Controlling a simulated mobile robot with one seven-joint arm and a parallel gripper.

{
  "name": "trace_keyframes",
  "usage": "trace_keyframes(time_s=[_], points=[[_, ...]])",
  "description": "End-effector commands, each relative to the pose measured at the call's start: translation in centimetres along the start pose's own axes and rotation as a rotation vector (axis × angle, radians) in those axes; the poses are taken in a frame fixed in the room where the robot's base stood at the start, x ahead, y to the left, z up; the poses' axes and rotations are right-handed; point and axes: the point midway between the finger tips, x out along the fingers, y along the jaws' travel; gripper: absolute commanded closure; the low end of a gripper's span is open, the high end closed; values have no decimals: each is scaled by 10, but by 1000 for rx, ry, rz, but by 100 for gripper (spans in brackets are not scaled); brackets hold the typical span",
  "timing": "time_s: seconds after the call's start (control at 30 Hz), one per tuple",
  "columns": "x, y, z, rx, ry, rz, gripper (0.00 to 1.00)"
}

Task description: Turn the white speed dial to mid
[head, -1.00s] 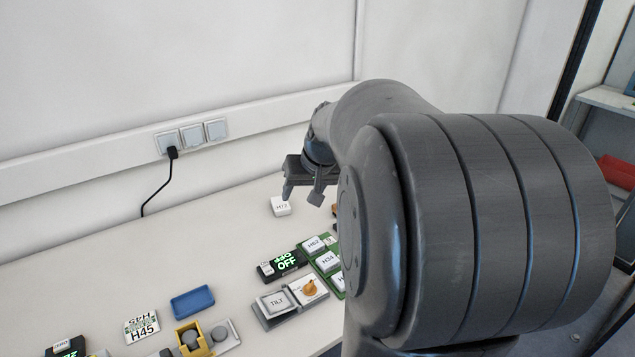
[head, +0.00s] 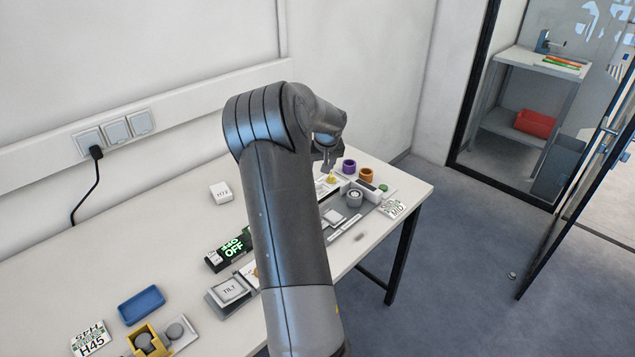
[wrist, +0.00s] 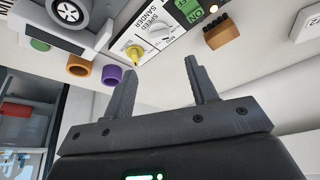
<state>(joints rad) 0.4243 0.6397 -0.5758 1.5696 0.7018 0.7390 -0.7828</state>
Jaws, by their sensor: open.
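In the wrist view a white panel lettered "SPEED SANDER" (wrist: 178,42) shows beyond the fingers. A white dial (wrist: 158,31) sits on it, with a yellow knob (wrist: 135,52) near its edge. My gripper (wrist: 161,67) is open and empty, its fingers apart from the panel and the dial. I cannot read the dial's setting. In the head view my gripper (head: 326,160) is over the far right part of the table, near the yellow knob (head: 331,178); the white dial cannot be made out there.
Purple (head: 349,166) and orange (head: 366,174) rings stand close to the gripper. A grey wheel-like part (head: 355,197) is in front of them.

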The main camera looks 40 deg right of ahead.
Motion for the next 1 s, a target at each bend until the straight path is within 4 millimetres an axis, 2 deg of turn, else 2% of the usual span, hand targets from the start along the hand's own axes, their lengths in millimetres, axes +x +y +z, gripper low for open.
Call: trace_keyframes(time_s=[0.17,0.4,0.6,0.8,1.0], points=[[20,0,1,-1,-3,1,47],[64,0,1,1,-4,1,47],[92,0,1,1,-2,1,47],[105,0,0,-1,-1,0,47],[106,0,0,0,0,0,47]])
